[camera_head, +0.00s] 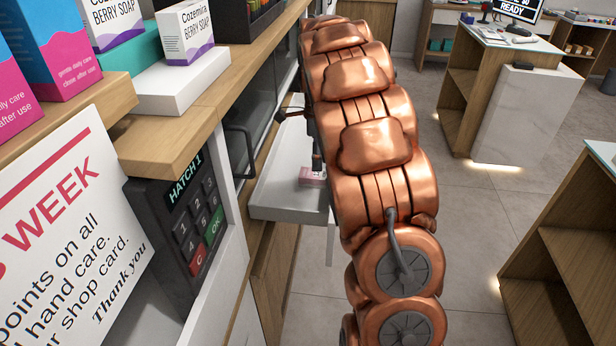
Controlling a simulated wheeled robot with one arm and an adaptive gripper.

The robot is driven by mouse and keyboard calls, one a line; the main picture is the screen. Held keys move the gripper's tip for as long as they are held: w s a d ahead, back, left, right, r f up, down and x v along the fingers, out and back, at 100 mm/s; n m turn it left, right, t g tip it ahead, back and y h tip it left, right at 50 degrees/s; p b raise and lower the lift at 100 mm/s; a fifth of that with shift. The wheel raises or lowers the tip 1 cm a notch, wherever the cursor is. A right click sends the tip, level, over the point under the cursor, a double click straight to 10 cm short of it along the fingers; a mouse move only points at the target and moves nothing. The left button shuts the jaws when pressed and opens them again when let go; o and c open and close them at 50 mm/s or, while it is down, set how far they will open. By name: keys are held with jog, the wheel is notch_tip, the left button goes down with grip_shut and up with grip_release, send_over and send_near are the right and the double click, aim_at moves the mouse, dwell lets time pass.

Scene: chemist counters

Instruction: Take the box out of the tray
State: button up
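The tray (272,198) is a white pull-out tray below the counter, left of my copper arm. A small pink and white box (311,177) lies in it, near the arm. Part of my gripper (316,162) shows as a dark finger just above the box, seemingly at its top. I cannot tell whether it touches the box. The rest of the gripper is hidden behind my arm, so its opening does not show. The right part of the tray is also hidden by the arm.
A keypad marked HATCH 1 (188,222) and a dark hatch with a handle (240,150) are left of the tray. Soap boxes (185,32) and a sign (70,230) stand along the counter. A wooden shelf unit (565,250) stands right; open floor lies between.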

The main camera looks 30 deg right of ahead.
aim_at(317, 174)
jog(key=shift+w+d+f+m, duration=0.25)
jog(key=shift+w+d+f, duration=0.2)
jog(key=shift+f, duration=0.2)
jog(key=shift+w+d+f+m, duration=0.25)
jog(key=shift+w+d+f, duration=0.05)
jog(key=shift+w+f, duration=0.3)
jog(key=shift+w+d+f+p, duration=0.15)
jog(key=shift+f+p, duration=0.55)
jog(key=shift+f, duration=1.1)
jog(key=shift+w+d+f+p, duration=0.15)
jog(key=shift+f+p, duration=0.5)
jog(key=shift+f, duration=1.15)
jog(key=shift+a, duration=0.1)
jog(key=shift+c, duration=0.3)
jog(key=c, duration=1.2)
